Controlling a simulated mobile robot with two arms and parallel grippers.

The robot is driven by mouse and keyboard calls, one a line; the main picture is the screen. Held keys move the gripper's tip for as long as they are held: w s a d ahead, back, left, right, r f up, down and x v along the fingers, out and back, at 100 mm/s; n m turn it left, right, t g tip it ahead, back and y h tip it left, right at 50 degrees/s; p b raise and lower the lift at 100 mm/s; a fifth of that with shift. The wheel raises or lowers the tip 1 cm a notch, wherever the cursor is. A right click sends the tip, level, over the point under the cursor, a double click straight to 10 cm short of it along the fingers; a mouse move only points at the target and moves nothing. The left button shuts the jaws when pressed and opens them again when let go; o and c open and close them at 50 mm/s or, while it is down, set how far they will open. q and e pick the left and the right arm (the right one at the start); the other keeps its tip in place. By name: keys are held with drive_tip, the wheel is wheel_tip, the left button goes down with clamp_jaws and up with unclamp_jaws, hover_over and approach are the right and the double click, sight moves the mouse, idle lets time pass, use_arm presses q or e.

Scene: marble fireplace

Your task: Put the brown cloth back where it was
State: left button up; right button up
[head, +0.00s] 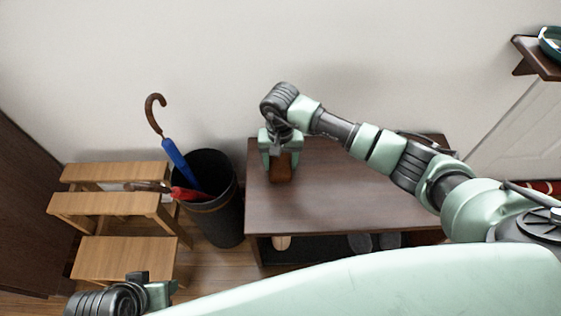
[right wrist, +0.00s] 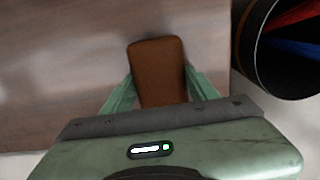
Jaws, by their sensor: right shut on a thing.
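The brown cloth (head: 281,172) shows as a small brown rounded rectangle at the left end of the dark wooden bench (head: 340,205). In the right wrist view the brown cloth (right wrist: 157,68) lies between the two green fingers, with its near end hidden by the gripper body. My right gripper (head: 281,158) points down over the bench top and is shut on the cloth. I cannot tell whether the cloth touches the bench. My left gripper (head: 160,292) is at the lower left edge, away from the bench; its fingers do not show clearly.
A black umbrella bin (head: 222,222) with a blue umbrella (head: 180,165) and a red one stands just left of the bench. A wooden step stool (head: 110,205) is farther left. Shoes (head: 360,243) sit under the bench. The wall is close behind. The bench top's middle is clear.

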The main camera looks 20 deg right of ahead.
sight(281, 161)
drive_tip(key=shift+f, duration=0.15)
drive_tip(key=o, duration=1.2)
use_arm(q)
drive_tip(key=shift+w+f, duration=0.1)
use_arm(e)
drive_tip(key=shift+r, duration=0.35)
wheel_tip(281, 161, up, 6)
drive_tip(key=shift+w+r+p, duration=0.1)
drive_tip(key=shift+r+p, duration=0.05)
drive_tip(key=shift+p, duration=0.6)
use_arm(q)
drive_tip(key=x, duration=0.3)
drive_tip(key=shift+d+p, duration=0.1)
drive_tip(key=shift+p, duration=0.2)
use_arm(e)
wheel_tip(281, 161, up, 5)
drive_tip(key=shift+r, duration=0.2)
